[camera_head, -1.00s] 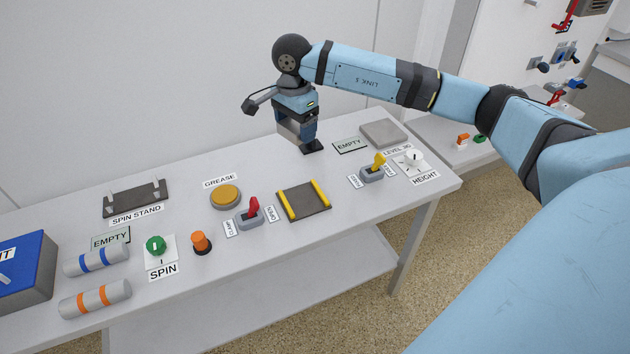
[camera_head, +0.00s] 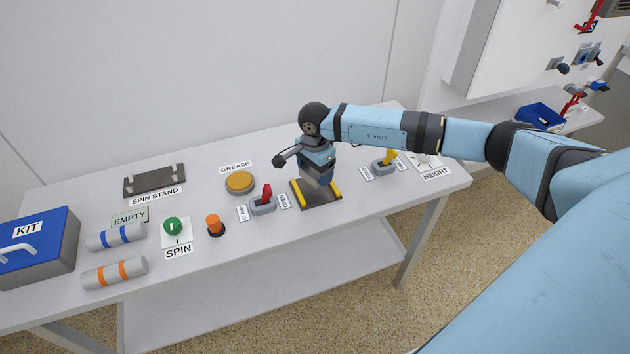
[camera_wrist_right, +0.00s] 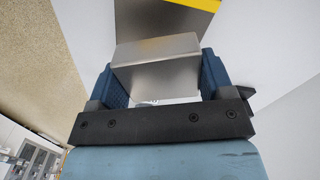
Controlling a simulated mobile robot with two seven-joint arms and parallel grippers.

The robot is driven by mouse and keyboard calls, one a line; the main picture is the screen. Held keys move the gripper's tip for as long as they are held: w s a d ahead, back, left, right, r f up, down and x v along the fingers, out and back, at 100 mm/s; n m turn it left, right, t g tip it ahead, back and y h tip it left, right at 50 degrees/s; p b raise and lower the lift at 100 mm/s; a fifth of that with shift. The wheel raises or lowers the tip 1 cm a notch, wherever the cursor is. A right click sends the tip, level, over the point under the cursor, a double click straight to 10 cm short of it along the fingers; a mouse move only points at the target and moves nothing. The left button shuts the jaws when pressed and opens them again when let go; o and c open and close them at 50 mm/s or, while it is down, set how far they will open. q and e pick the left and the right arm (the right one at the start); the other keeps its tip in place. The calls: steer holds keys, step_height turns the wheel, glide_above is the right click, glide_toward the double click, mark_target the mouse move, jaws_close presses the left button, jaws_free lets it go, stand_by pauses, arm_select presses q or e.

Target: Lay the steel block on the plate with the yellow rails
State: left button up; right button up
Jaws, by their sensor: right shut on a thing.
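The plate with the yellow rails (camera_head: 318,199) lies on the table, right of the red clamp lever. Its dark surface and one yellow rail also show at the top of the wrist view (camera_wrist_right: 160,22). My right gripper (camera_head: 319,180) points down over the plate's far part, between the rails. In the wrist view its blue finger pads (camera_wrist_right: 160,82) are shut on the sides of the steel block (camera_wrist_right: 157,66). The block is mostly hidden behind the gripper in the head view. I cannot tell whether it touches the plate. My left gripper is not in view.
The red clamp lever (camera_head: 265,198) stands close left of the plate, and a yellow lever (camera_head: 387,160) stands to its right. A round grease pad (camera_head: 240,182) lies further left. The table's front edge is just in front of the plate.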

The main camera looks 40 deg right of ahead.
step_height(320, 180, down, 4)
steer(key=shift+f, duration=0.25)
steer(key=shift+f, duration=0.2)
steer(key=o, duration=1.1)
